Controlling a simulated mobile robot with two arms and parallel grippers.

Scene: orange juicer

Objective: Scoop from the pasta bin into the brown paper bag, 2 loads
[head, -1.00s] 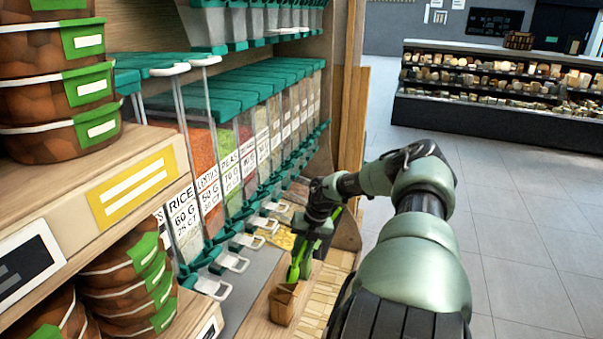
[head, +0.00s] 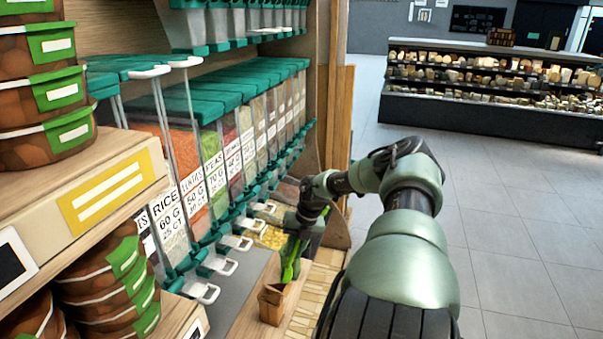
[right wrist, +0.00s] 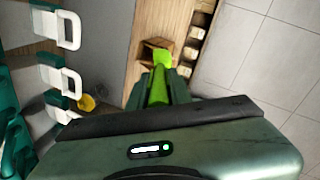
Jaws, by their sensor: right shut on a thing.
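My right gripper (head: 300,238) is shut on a bright green scoop (head: 290,267), which slants down from it. The brown paper bag (head: 271,305) stands open on the wooden ledge, and the scoop's end is close to its top. In the right wrist view the scoop (right wrist: 158,85) reaches to the mouth of the paper bag (right wrist: 147,52); whether it touches the bag is unclear. I cannot see whether pasta is on the scoop. Yellow pasta (head: 272,237) shows in a bin left of the gripper, partly hidden. My left gripper is out of view.
A row of clear dispensers with teal lids (head: 205,105) and white pull handles (head: 203,292) runs along the left. Stacked brown tubs (head: 45,90) fill the near shelf. A wooden side panel (head: 335,130) stands behind my arm. Open tiled floor (head: 500,230) lies to the right.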

